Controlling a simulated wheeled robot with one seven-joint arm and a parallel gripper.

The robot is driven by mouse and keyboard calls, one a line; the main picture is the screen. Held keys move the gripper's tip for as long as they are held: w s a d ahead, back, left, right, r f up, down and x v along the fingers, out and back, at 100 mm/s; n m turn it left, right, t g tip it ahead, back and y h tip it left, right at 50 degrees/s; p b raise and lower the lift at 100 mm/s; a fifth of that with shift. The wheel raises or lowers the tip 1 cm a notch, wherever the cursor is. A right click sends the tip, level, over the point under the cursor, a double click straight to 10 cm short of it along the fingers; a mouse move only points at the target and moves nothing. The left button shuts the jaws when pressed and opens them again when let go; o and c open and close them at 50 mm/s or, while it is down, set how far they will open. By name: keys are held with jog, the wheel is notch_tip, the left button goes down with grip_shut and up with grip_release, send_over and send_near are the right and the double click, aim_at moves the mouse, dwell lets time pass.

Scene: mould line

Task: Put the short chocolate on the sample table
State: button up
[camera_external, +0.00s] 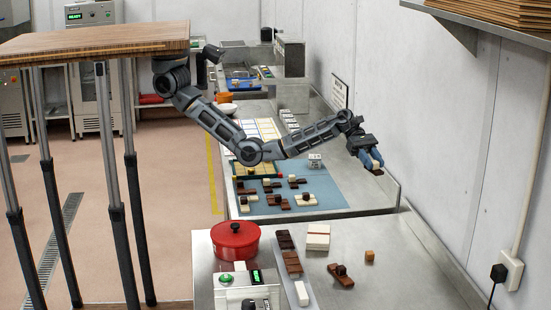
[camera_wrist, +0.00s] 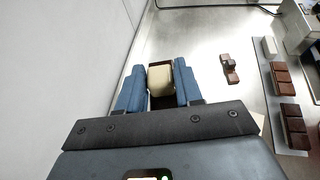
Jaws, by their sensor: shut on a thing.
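My gripper (camera_external: 372,163) is at the end of the outstretched arm, near the right wall, above the right edge of the steel counter. In the wrist view its blue fingers (camera_wrist: 160,75) are shut on a short chocolate, with a cream block (camera_wrist: 160,84) on a dark brown base (camera_wrist: 161,103). In the external view only the brown part (camera_external: 377,172) shows below the fingertips; the rest is hidden. A steel table (camera_external: 345,240) stands in the foreground. I cannot tell for certain that it is the sample table.
The foreground table holds a red pot (camera_external: 236,241), a white box with a green display (camera_external: 247,287), a tray of chocolate bars (camera_external: 291,262), a white block (camera_external: 317,237), a brown piece (camera_external: 340,275) and a small cube (camera_external: 369,256). Several chocolates lie on a blue mat (camera_external: 325,197).

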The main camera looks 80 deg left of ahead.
jog(key=w+a+r+n+t+y, duration=0.2)
jog(key=w+a+r+n+t, duration=0.3)
jog(key=a, duration=0.5)
jog(key=w+a+f+n+t+y, duration=0.1)
jog(key=w+a+n+t+y, duration=0.1)
jog(key=a, duration=0.5)
jog(key=w+a+f+n+t+y, duration=0.1)
jog(key=w+a+f+y, duration=0.1)
jog(key=a, duration=0.5)
jog(key=s+a+f+n+y, duration=0.2)
jog(key=s+a+f, duration=0.2)
jog(key=a+f, duration=0.2)
jog(key=s+a+f+n+t+y, duration=0.1)
jog(key=s+a+f+n+y, duration=0.1)
jog(key=s+a+f, duration=0.2)
jog(key=s+a+f+n+t+y+b, duration=0.1)
jog(key=s+a+f+n+y, duration=0.2)
jog(key=a+f, duration=0.6)
jog(key=shift+s+f, duration=0.35)
jog(key=shift+f, duration=0.45)
jog(key=shift+s+f, duration=0.35)
jog(key=shift+f, duration=0.4)
